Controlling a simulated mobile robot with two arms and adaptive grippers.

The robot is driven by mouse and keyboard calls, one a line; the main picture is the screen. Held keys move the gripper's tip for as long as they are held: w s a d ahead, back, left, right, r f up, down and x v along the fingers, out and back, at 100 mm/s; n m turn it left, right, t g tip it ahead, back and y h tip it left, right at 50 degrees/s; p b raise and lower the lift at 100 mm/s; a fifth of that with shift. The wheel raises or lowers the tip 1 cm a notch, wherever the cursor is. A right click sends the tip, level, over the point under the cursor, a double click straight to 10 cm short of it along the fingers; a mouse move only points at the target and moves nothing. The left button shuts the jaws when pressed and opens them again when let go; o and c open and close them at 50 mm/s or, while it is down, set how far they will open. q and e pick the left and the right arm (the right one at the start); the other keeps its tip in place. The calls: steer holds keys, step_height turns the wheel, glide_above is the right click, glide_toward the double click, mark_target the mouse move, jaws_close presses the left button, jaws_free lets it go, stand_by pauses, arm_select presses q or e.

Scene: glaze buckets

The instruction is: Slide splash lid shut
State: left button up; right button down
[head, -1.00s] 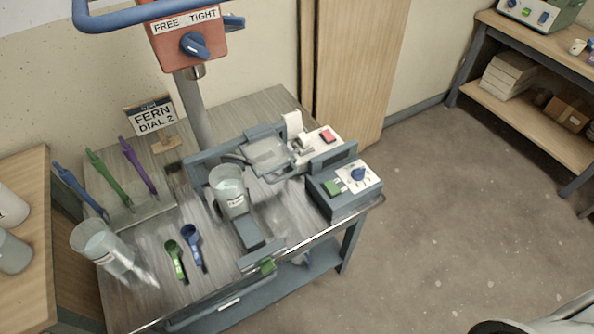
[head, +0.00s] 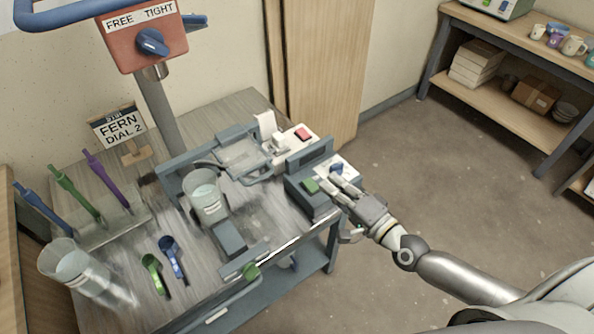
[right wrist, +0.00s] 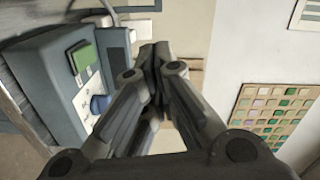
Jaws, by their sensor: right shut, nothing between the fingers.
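The splash lid (head: 243,153) looks like a clear panel in a grey-blue frame, at the back of the mixing stand. It lies behind and to the right of the clear bucket (head: 206,200), whose top looks uncovered. My right gripper (head: 338,184) is shut and empty. In the head view it overlaps the dial side of the grey control box (head: 313,209), right of the lid and apart from it. In the right wrist view the shut fingers (right wrist: 157,62) are right of the box's green button (right wrist: 83,57) and blue dial (right wrist: 101,104). My left gripper is out of view.
A white unit with a red button (head: 303,134) stands beside the lid. Blue and green scoops (head: 173,258) lie at the bench front, near a clear jar (head: 72,264). A FERN DIAL 2 sign (head: 117,127) stands behind. The floor at right is clear.

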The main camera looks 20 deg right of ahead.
steer(key=w+a+f+p, duration=0.1)
steer(key=w+a+p, duration=0.2)
steer(key=w+a, duration=0.4)
steer(key=shift+x, duration=0.9)
